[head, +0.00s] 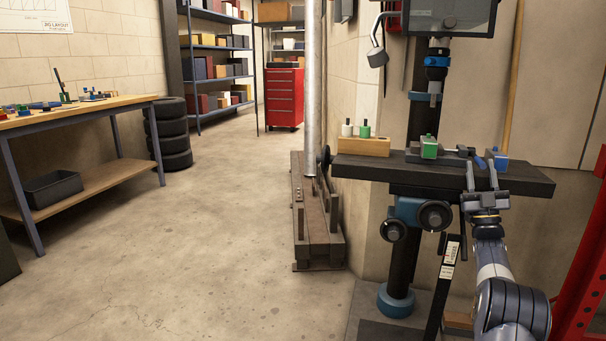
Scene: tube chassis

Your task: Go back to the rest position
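My gripper (481,168) is at the right, at the front edge of the dark drill-press table (520,182). Its two fingers point away from me and stand apart, with no object clearly held between them. My arm reaches up to it from the bottom right. Just beyond the fingers lie a blue-handled item (479,161) and a blue block (499,158), partly hidden by the fingers. I cannot tell whether the fingers touch the table or these items.
On the table stand a green block (429,147) and a wooden holder (363,146) with small bottle-like pieces. A red frame (582,270) is close right of my arm. A workbench (80,112) and tires (168,135) are left. The middle floor is clear.

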